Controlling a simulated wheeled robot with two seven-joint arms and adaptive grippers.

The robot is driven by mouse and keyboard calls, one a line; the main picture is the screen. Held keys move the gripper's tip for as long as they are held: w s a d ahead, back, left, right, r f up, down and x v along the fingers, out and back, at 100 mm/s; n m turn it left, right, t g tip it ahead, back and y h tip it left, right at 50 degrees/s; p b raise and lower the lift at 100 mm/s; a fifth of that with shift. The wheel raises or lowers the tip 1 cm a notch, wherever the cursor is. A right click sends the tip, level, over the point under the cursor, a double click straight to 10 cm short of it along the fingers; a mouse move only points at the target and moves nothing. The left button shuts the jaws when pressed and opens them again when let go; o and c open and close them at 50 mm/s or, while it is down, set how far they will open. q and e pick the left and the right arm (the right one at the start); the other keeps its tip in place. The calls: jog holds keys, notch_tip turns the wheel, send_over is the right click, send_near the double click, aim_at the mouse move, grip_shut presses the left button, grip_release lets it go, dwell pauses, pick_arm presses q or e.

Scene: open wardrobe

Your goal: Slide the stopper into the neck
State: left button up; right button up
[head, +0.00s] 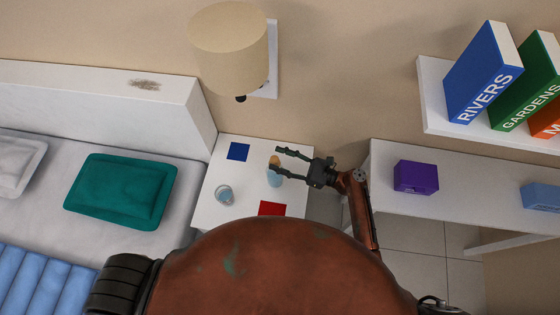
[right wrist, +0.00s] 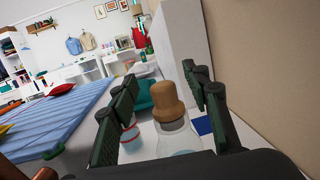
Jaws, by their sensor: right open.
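The cork-brown stopper (head: 274,159) is at the top of the pale blue glass bottle (head: 274,179) on the white bedside table. In the right wrist view the stopper (right wrist: 168,101) has a rounded knob and its lower part meets the clear neck of the bottle (right wrist: 176,137); how deep it sits is hard to tell. My right gripper (head: 279,160) reaches in from the right and is open. In the right wrist view its fingers (right wrist: 160,76) stand on either side of the stopper, with visible gaps. My left gripper is not in view.
A glass cup (head: 224,195) stands left of the bottle on the bedside table (head: 213,172). A blue square (head: 238,151) and a red square (head: 271,209) lie flat there. A lamp (head: 229,42) hangs above; a desk with a purple box (head: 416,177) is right.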

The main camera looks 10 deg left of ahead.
aim_at(280, 165)
notch_tip(280, 165, up, 8)
dwell(0.7)
